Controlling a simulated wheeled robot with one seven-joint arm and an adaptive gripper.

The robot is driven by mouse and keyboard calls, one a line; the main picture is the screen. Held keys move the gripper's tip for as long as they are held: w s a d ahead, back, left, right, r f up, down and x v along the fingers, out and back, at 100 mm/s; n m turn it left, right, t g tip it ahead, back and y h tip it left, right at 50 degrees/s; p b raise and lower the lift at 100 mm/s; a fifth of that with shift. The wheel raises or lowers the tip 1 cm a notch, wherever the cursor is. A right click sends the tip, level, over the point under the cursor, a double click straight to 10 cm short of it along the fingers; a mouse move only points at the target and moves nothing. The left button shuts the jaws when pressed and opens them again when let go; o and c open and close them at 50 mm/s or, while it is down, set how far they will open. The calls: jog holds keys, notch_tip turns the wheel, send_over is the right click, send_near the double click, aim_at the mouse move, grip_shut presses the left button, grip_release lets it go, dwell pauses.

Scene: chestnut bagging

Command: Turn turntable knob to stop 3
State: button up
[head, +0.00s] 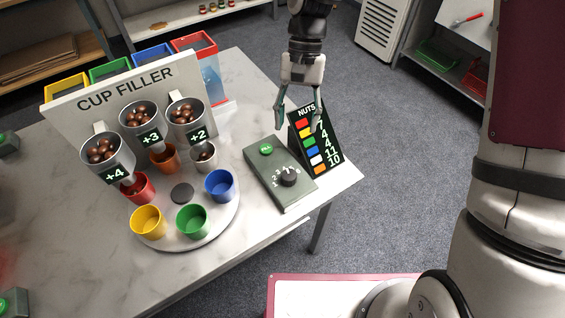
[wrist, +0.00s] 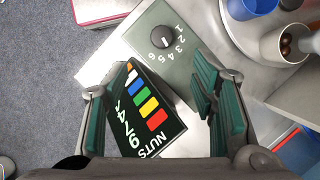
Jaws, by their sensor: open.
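The knob (head: 288,180) is a black dial on a grey-green control box (head: 265,176) at the table's right side. White numbers 1 to 6 curve around one side of it. The knob also shows at the top middle of the wrist view (wrist: 164,41); I cannot tell surely which number its mark points at. My gripper (head: 298,116) is open and empty, above the far end of the box and by the NUTS sign, apart from the knob. In the wrist view its fingers (wrist: 165,88) straddle the sign, with the knob beyond the tips. The round white turntable (head: 214,224) carries several coloured cups.
The black NUTS sign (head: 318,143) leans right next to the box, close under my gripper. A green button (head: 266,149) sits on the box's far end. The CUP FILLER panel (head: 125,88) with three chestnut hoppers stands to the left. The blue cup (head: 219,186) is nearest the box.

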aim_at(289, 174)
jog(key=p+x, duration=0.1)
jog(key=x, duration=1.3)
jog(key=shift+a, duration=0.15)
jog(key=shift+c, duration=0.2)
jog(key=c, duration=1.1)
